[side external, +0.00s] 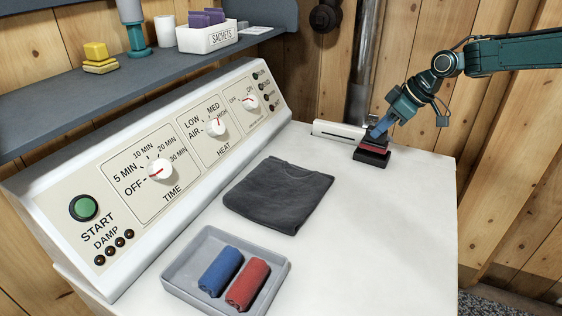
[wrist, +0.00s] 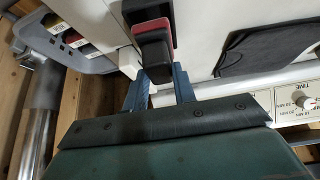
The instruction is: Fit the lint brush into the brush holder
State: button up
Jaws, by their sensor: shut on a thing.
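My gripper (side external: 377,133) points down at the far right of the white top, its blue fingers shut on the lint brush. The brush's dark body (wrist: 155,46) sits between the fingertips (wrist: 160,73) in the wrist view. A red part (side external: 373,149) shows just under the dark body. The brush holder (side external: 372,158) appears as a low dark block on the white top, directly below the red part. Brush and holder overlap in both views. I cannot tell whether the brush is seated in the holder or just above it.
A white slotted housing (side external: 338,132) stands close to the left of my gripper, with a metal pipe (side external: 361,80) behind. A folded dark shirt (side external: 278,195) and a grey tray (side external: 180,273) with blue and red rolls lie nearer. The right part of the top is clear.

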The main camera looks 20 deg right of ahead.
jog(key=shift+f, duration=1.35)
jog(key=shift+f, duration=0.1)
jog(key=o, duration=0.9)
jog(key=v, duration=1.2)
